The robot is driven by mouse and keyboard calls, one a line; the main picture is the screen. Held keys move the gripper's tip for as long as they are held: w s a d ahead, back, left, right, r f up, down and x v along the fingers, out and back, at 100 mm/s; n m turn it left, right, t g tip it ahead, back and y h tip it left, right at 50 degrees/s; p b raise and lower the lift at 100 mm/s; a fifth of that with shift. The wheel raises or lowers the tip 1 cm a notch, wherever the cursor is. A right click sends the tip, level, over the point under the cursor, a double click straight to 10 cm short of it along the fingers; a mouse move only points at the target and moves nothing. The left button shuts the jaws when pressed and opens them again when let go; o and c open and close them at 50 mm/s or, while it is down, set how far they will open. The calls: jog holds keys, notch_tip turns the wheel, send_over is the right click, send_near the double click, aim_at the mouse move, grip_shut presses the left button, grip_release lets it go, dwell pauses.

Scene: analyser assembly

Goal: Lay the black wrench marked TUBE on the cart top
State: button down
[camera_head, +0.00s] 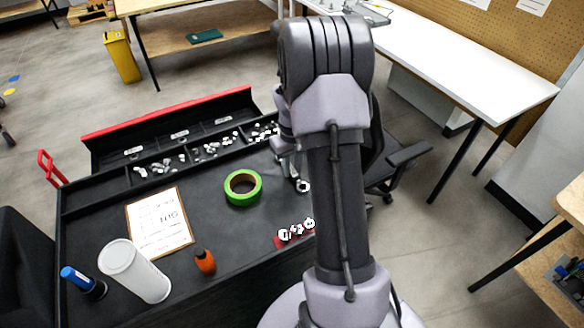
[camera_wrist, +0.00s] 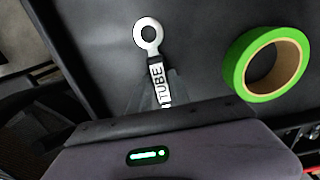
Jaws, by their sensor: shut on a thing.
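The wrench marked TUBE (camera_wrist: 157,84) has a black handle with a white label and a pale ring end that points away from my gripper in the wrist view. In the head view only its ring end (camera_head: 303,186) shows clearly, right of the green tape roll. My gripper (camera_head: 294,172) is shut on the wrench, partly hidden behind my arm. The dark cart top (camera_head: 150,275) lies below the wrench. I cannot tell whether the wrench touches it. The far end of the handle is hidden by the gripper in the wrist view.
A green tape roll (camera_head: 228,191) lies close to the wrench. A clipboard (camera_head: 160,225), a white cylinder (camera_head: 135,272), an orange-handled tool (camera_head: 205,262), a blue-capped item (camera_head: 82,281) and a red piece with pale parts (camera_head: 294,233) are on the cart. Bins (camera_head: 180,150) line its back.

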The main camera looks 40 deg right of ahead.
aim_at(292, 170)
jog(key=shift+f, duration=0.2)
jog(key=c, duration=1.2)
grip_release()
jog(key=shift+r, duration=0.15)
notch_tip(292, 170, up, 12)
jog(key=p, duration=0.5)
jog(key=a+r+t, duration=0.1)
jog(key=a+r, duration=0.7)
jog(key=s+a+r+m+t+y, duration=0.1)
jog(key=s+a+r, duration=0.3)
jog(key=s+a, duration=0.5)
jog(key=s+a+r+t+y, duration=0.1)
jog(key=s+a+r+t, duration=0.2)
jog(key=a, duration=1)
jog(key=s+r, duration=0.2)
jog(key=s, duration=0.3)
jog(key=shift+s+a+r+m+t, duration=0.2)
jog(key=shift+s+a+m+t, duration=0.05)
jog(key=shift+s+m+t, duration=0.15)
